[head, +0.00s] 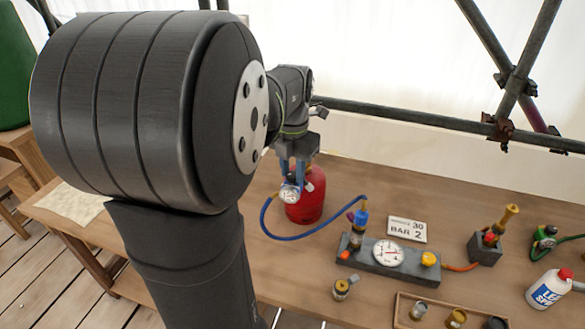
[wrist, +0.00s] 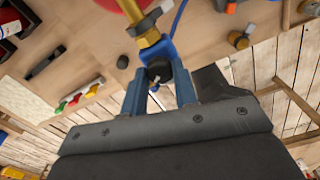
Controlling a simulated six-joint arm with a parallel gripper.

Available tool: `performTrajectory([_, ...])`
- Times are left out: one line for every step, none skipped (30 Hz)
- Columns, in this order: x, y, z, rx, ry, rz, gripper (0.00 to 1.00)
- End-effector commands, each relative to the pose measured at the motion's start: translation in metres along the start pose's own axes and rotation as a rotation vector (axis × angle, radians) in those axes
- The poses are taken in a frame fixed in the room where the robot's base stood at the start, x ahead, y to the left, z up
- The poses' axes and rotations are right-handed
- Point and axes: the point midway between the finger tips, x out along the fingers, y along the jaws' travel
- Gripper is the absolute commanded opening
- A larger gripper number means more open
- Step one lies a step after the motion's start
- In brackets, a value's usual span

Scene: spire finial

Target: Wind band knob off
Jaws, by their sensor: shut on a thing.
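A red gas cylinder (head: 305,200) stands on the wooden table, with a round white gauge (head: 289,193) at its top. My gripper (head: 291,166) reaches down to the fittings at the cylinder's top. In the wrist view its two blue fingers (wrist: 159,88) are shut on a dark round knob (wrist: 158,68). The knob sits at the end of a brass fitting (wrist: 143,28) beside the red cylinder (wrist: 128,6). The knob is hidden in the head view. No label on it can be read.
A blue hose (head: 300,236) runs from the cylinder to a grey block with a gauge (head: 388,253). A sign (head: 407,229) stands behind it. A white can (head: 548,289), brass torch (head: 509,217) and fittings tray (head: 450,302) lie right.

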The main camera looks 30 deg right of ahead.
Motion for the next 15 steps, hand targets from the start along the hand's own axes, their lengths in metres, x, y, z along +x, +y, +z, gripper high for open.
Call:
performTrajectory([-0.0002,-0.0001,0.0,0.033,0.0,0.0,0.04])
performTrajectory([-0.0002,0.0,0.0,0.058,0.0,0.0,0.04])
performTrajectory([-0.0002,0.0,0.0,0.092,0.0,0.0,0.04])
performTrajectory([-0.0002,0.0,0.0,0.118,0.0,0.0,0.04])
performTrajectory([-0.0002,0.0,0.0,0.145,0.0,0.0,0.04])
performTrajectory([-0.0002,0.0,0.0,0.183,0.0,0.0,0.04])
performTrajectory([-0.0002,0.0,0.0,0.212,0.0,0.0,0.04])
performTrajectory([-0.0002,0.0,0.0,0.24,0.0,0.0,0.04])
performTrajectory([-0.0002,0.0,-0.0001,0.279,0.0,0.0,0.04])
performTrajectory([-0.0002,0.0,-0.0001,0.308,0.0,0.0,0.04])
performTrajectory([-0.0002,0.0,0.0,0.336,0.0,0.0,0.04])
performTrajectory([-0.0002,0.0,0.0,0.375,0.0,0.0,0.04])
performTrajectory([-0.0002,0.0,0.0,0.403,0.0,0.0,0.04])
performTrajectory([-0.0002,0.0,-0.0001,0.431,0.0,0.0,0.04])
performTrajectory([-0.0002,0.0,-0.0001,0.47,0.0,0.0,0.04])
